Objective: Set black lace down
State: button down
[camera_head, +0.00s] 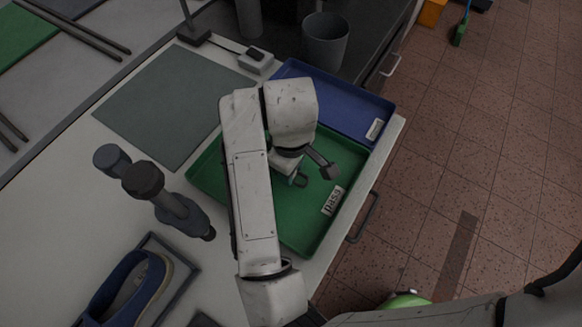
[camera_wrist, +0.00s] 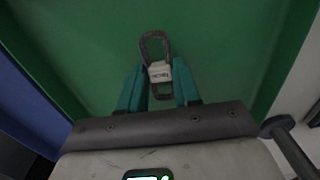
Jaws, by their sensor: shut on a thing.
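The black lace (camera_wrist: 146,46) is a dark, folded loop with a white paper band around its middle. In the wrist view it lies between the teal fingertips of my gripper (camera_wrist: 158,82), which is shut on it. The green tray (camera_wrist: 225,40) fills the background below it. In the head view my gripper (camera_head: 298,179) points down inside the green tray (camera_head: 297,235), near its right half. A small dark piece of the lace shows by the fingers, mostly hidden by my arm. I cannot tell whether the lace touches the tray floor.
A blue tray (camera_head: 330,104) adjoins the green tray at the back. A grey mat (camera_head: 170,105) lies to the left. A grey cup (camera_head: 325,42) stands behind.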

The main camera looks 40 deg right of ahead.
jog(key=shift+f, duration=0.1)
jog(key=shift+f, duration=0.1)
jog(key=c, duration=0.8)
grip_release()
jog(key=shift+r, duration=0.2)
notch_tip(320, 180, up, 12)
jog(key=p, duration=1.1)
